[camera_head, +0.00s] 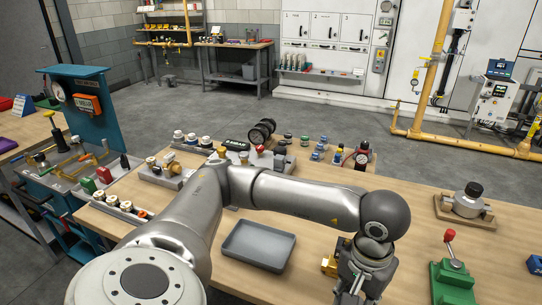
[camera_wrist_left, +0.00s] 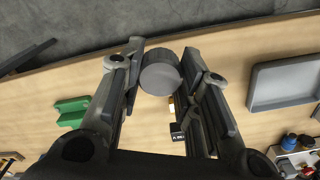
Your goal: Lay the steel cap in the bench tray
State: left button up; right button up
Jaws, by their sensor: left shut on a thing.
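My left gripper (camera_head: 362,290) comes in over the near part of the wooden bench, to the right of the bench tray. In the left wrist view its two fingers (camera_wrist_left: 162,66) are shut on a round grey steel cap (camera_wrist_left: 160,76), held between the tips. The cap cannot be made out in the head view. The bench tray (camera_head: 258,258) is a shallow grey rectangular tray, empty, flat on the bench; it also shows at the right of the left wrist view (camera_wrist_left: 286,86). The cap is apart from the tray. My right gripper is not in view.
A brass fitting (camera_head: 328,266) is close to the left of my gripper. A green fixture with a red-knobbed lever (camera_head: 452,284) stands to the right. A round metal device on a wooden base (camera_head: 466,204) is behind it. Several small parts and holders line the bench's back.

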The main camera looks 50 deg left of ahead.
aim_at(242, 241)
jog(key=j+u, duration=0.35)
jog(key=i+j+u, duration=0.1)
jog(key=u, duration=0.3)
jog(key=i+j+u, duration=0.1)
jog(key=j+u, duration=0.25)
jog(key=l, duration=0.1)
